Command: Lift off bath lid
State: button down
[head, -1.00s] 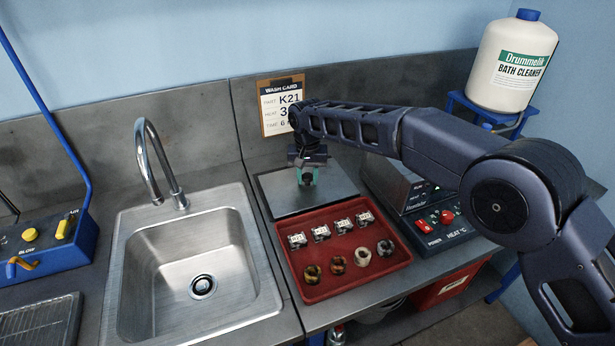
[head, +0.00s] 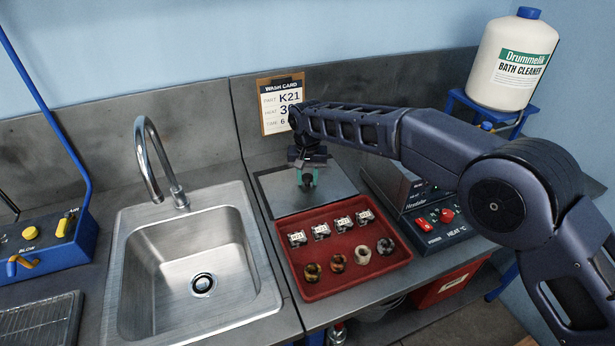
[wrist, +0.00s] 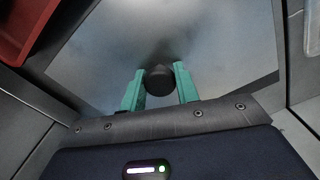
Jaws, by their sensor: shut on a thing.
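A flat grey metal plate, which looks like the bath lid (head: 329,186), lies level behind the red tray. Its dark round knob (wrist: 160,79) shows in the wrist view between the green fingers. My gripper (head: 307,180) points down over the plate and is shut on that knob; it also shows in the wrist view (wrist: 160,88). I cannot tell whether the plate rests on the bench or is slightly above it. The bath unit (head: 440,222), a metal box with red controls, stands just right of the plate. My arm hides much of its top.
A red tray (head: 343,283) with several labelled pieces and rings is in front of the plate. A steel sink (head: 190,245) with a tall tap (head: 160,160) is at left. A wash card (head: 275,107) leans at the back. A white cleaner bottle (head: 512,62) stands back right.

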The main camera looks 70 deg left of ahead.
jog(key=shift+f, duration=0.1)
jog(key=shift+c, duration=2.4)
grip_release()
jog(key=shift+r, duration=3.5)
